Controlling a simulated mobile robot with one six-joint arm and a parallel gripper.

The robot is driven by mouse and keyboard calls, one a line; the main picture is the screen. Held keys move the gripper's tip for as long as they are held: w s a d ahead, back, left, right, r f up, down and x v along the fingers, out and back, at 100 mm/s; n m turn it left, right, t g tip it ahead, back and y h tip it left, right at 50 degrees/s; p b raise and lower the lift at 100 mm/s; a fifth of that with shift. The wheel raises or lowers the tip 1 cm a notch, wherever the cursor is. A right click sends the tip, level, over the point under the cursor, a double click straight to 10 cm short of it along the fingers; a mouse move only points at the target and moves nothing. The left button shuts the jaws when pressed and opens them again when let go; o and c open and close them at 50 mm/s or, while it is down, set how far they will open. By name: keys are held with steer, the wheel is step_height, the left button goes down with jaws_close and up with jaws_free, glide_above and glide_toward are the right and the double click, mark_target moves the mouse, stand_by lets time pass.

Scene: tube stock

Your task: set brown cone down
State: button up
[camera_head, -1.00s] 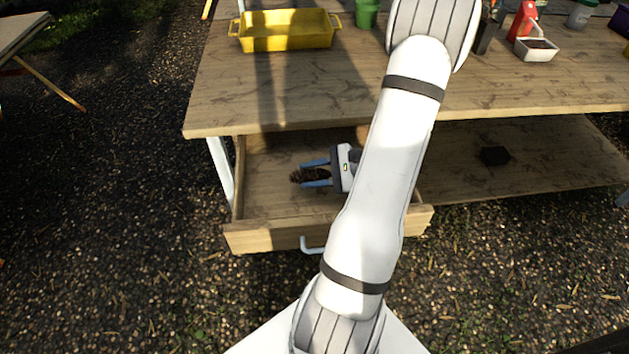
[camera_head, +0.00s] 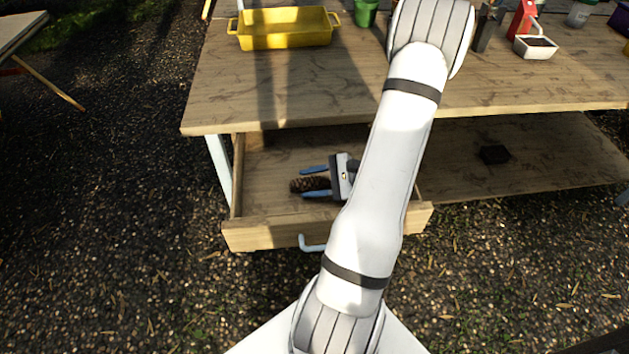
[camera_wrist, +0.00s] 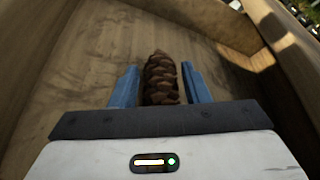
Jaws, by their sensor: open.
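The brown cone (camera_head: 309,184) lies in the open wooden drawer (camera_head: 262,209) under the table. In the wrist view the cone (camera_wrist: 161,80) lies lengthwise between the two blue fingers, with a gap visible on each side. My gripper (camera_head: 315,182) is open around the cone, low inside the drawer. In the wrist view my gripper (camera_wrist: 160,86) shows both fingers apart from the cone. The cone's near end is hidden behind the gripper's dark front edge.
The drawer's walls (camera_wrist: 215,20) stand close around my gripper. A yellow tray (camera_head: 285,40) and a green pot (camera_head: 366,12) stand on the tabletop above. A lower shelf (camera_head: 550,160) with a small black object (camera_head: 495,154) lies to the right of the drawer.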

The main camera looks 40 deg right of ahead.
steer(key=shift+r, duration=0.3)
steer(key=p+v, duration=0.1)
steer(key=v, duration=1.1)
steer(key=shift+f, duration=0.15)
steer(key=a+r+n+g+h, duration=0.2)
steer(key=a+n, duration=0.4)
steer(key=a, duration=0.3)
steer(key=a+r+n+g+h, duration=0.3)
steer(key=a+r+n+h, duration=0.2)
steer(key=a+r+n, duration=0.2)
steer(key=a+r+n+g+h, duration=0.2)
steer(key=a+r+n, duration=0.3)
steer(key=a, duration=0.6)
steer(key=shift+w+a+r+n+g+h, duration=0.35)
steer(key=shift+n+h, duration=0.35)
steer(key=shift+n, duration=0.4)
